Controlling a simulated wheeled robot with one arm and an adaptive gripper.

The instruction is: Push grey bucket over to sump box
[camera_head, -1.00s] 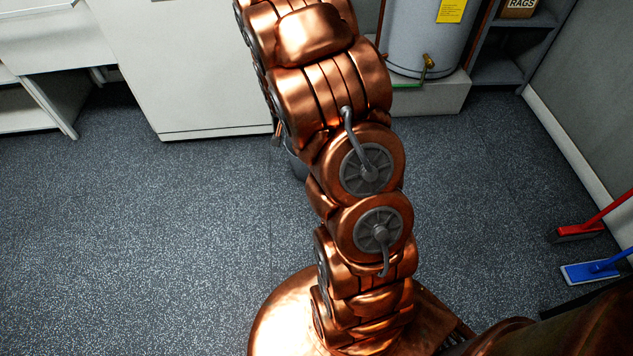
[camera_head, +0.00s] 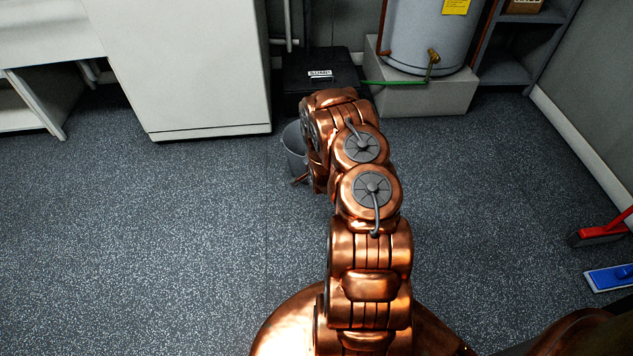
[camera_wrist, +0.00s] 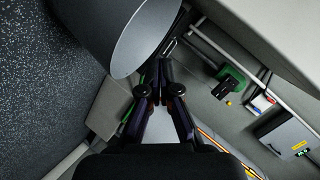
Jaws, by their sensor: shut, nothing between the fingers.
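The grey bucket (camera_head: 293,147) stands on the floor by the white cabinet's front right corner, its right side hidden by my arm. The black sump box (camera_head: 300,82), with a white label, is behind it against the back wall. My gripper is hidden behind my arm in the head view. In the wrist view my gripper (camera_wrist: 159,74) has its fingers closed together and empty. A dark grey rounded body with a pale disc fills the top left there; I cannot tell surely whether it is the bucket. Contact between gripper and bucket cannot be seen.
A white cabinet (camera_head: 195,75) stands left of the sump box. A water heater (camera_head: 425,40) on a grey plinth (camera_head: 450,97) stands to its right, with a green hose (camera_head: 385,83). A red broom (camera_head: 600,236) and blue mop (camera_head: 612,277) lie at right. The left floor is clear.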

